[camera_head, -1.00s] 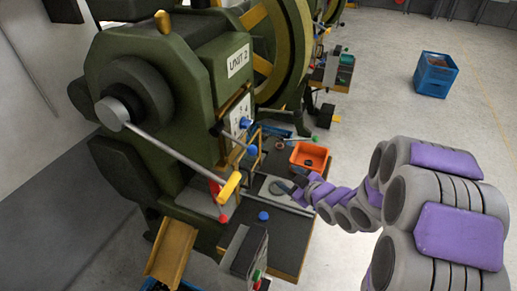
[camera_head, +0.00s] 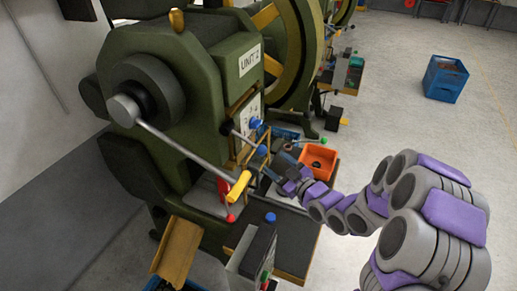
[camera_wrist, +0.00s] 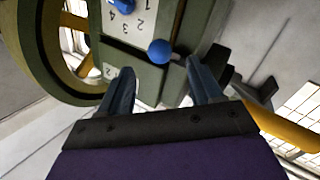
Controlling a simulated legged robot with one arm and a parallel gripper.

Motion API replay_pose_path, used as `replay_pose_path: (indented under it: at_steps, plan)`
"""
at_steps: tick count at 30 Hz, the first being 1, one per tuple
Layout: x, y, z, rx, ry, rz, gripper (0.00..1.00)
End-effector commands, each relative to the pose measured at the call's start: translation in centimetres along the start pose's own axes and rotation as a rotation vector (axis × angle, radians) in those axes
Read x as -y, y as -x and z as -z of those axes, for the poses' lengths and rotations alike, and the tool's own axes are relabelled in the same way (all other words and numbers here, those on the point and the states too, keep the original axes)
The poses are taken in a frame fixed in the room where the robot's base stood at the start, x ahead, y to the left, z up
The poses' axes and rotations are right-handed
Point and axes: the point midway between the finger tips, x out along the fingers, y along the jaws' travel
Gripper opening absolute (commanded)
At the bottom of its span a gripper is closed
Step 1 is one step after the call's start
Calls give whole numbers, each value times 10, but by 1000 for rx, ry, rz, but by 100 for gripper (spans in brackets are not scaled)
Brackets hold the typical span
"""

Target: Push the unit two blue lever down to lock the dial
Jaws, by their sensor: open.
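The unit two machine is the green press with the "UNIT 2" label (camera_head: 249,60). Its blue lever ends in a round blue ball (camera_head: 262,151) on a thin rod at the machine's front. The ball also shows in the wrist view (camera_wrist: 159,51), just beyond and between my fingertips, below the white numbered dial plate (camera_wrist: 140,28). The blue dial knob (camera_head: 255,123) sits above the lever ball. My gripper (camera_wrist: 162,78) is open and empty, one finger on each side of the ball's line. In the head view its tip is close to the lever, lower right; contact cannot be told.
A long grey handle with a yellow grip (camera_head: 239,185) extends at the left of the lever. An orange bin (camera_head: 318,158) stands on the dark work table right of my gripper. A control box (camera_head: 252,250) stands in front. Open floor lies to the right.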

Motion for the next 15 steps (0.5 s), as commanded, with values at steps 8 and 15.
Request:
replay_pose_path:
  at_steps: [8, 15]
  plan:
    - [1, -44, 0, -3, 0, 1, 64]
    - [1, -78, -1, 0, -1, 0, 64]
